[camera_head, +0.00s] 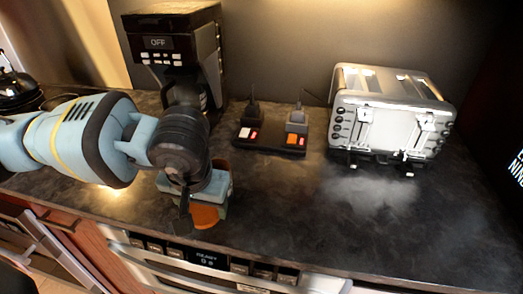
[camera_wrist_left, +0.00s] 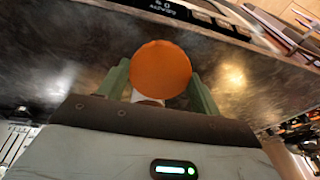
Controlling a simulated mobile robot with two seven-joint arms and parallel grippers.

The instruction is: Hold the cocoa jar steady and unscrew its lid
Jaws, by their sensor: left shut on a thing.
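The cocoa jar (camera_head: 206,215) stands on the dark counter near its front edge, mostly hidden behind my left gripper. Its orange-brown side shows in the head view. In the left wrist view its round orange top (camera_wrist_left: 160,70) sits between the two green fingers. My left gripper (camera_head: 208,192) is shut on the jar, with one finger on each side; it also shows in the left wrist view (camera_wrist_left: 160,88). I cannot tell from these views whether the lid is turned. My right gripper is not in view.
A coffee maker (camera_head: 178,55) stands behind my left arm. A power strip (camera_head: 270,139) with two plugs lies right of the jar. A silver toaster (camera_head: 390,112) stands at the right. The counter's front right (camera_head: 350,235) is clear. An oven panel (camera_head: 205,258) is below the edge.

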